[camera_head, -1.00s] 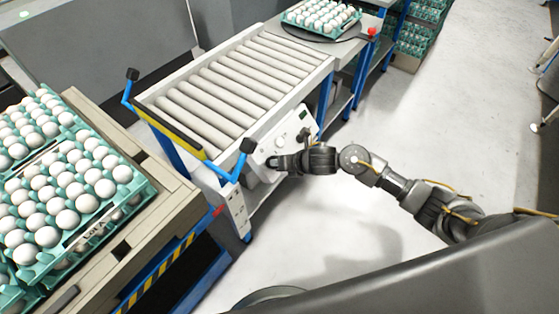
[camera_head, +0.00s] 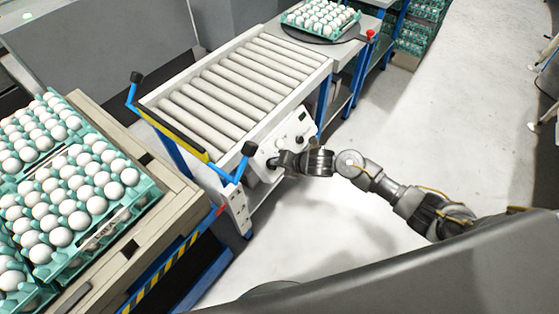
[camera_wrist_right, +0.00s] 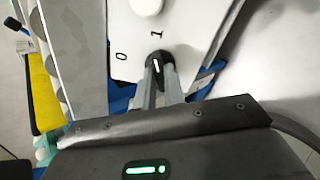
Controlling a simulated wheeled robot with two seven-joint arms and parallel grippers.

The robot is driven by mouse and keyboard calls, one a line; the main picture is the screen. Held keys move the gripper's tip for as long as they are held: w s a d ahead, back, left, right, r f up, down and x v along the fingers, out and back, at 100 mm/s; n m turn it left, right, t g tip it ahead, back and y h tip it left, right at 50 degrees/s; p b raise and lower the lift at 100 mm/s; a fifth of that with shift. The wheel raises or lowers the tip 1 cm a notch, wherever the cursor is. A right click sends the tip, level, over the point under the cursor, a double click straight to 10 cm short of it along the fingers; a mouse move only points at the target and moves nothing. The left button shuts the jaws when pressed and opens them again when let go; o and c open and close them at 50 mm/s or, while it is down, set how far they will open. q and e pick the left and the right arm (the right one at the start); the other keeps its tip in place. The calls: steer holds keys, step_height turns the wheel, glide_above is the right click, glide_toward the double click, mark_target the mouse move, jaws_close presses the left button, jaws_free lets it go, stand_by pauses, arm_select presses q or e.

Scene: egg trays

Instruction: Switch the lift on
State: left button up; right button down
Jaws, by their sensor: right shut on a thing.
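The lift's white control panel (camera_head: 292,130) hangs on the side of the roller conveyor. In the right wrist view the panel (camera_wrist_right: 130,22) carries a "0" and a "1" beside a dark rotary knob (camera_wrist_right: 157,62). The knob's white line stands nearly upright in that view, roughly toward the "1". My right gripper (camera_head: 273,162) is at the lower part of the panel. Its two fingers (camera_wrist_right: 157,78) are shut on the knob. In the head view the hand hides the knob. My left gripper is not in view.
The roller conveyor (camera_head: 243,85) is empty. Egg trays (camera_head: 140,196) are stacked at left. Another egg tray (camera_head: 348,30) sits at the far end. The floor at right is clear.

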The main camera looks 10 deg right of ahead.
steer(key=shift+r+m+p, duration=0.15)
steer(key=shift+m+p, duration=0.15)
steer(key=shift+m, duration=0.3)
steer(key=shift+m+p, duration=0.75)
steer(key=shift+m, duration=0.25)
steer(key=shift+m+p, duration=0.7)
steer(key=shift+m, duration=0.3)
steer(key=c, duration=1.5)
jaws_free()
steer(key=shift+c, duration=0.2)
steer(key=shift+o, duration=0.7)
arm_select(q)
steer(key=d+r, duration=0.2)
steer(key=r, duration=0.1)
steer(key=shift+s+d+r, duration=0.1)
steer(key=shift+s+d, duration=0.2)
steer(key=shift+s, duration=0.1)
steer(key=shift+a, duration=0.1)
